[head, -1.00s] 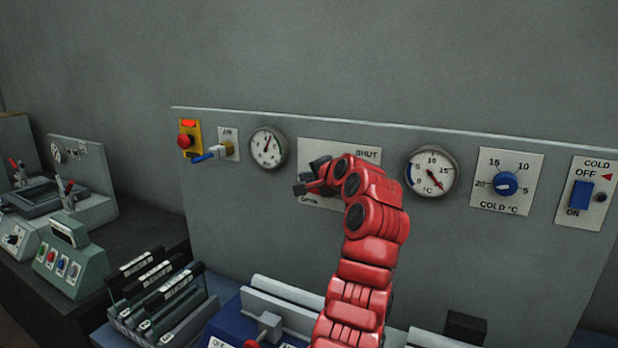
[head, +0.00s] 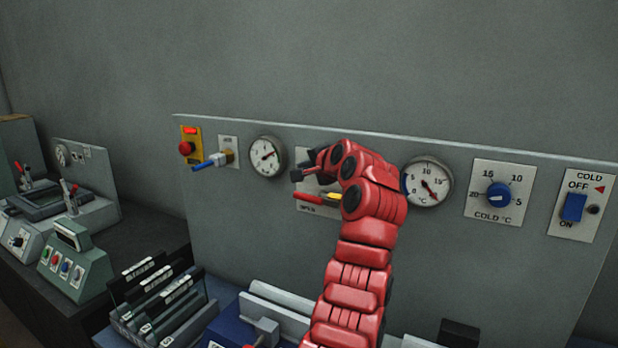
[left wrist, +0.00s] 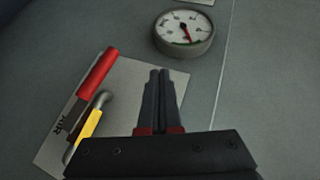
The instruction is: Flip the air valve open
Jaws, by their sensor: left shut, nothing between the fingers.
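The air valve has a red lever handle (head: 308,198) and a yellow part (head: 334,197) on a pale plate (head: 304,210). The handle points left, just above the word OPEN. My arm covers the right of the plate. My left gripper (head: 303,174) is just above the handle in the head view, shut and empty. In the left wrist view, the shut fingers (left wrist: 160,76) are beside the red handle (left wrist: 97,74), with a visible gap between them. The plate (left wrist: 122,95) and yellow part (left wrist: 88,126) also show there. My right gripper is not in view.
A gauge (head: 267,156) and a small plate with a blue lever (head: 208,162) are to the left. A dial gauge (head: 428,182), blue knob (head: 498,195) and blue switch (head: 573,207) are to the right. Racks of dark plates (head: 160,290) stand below.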

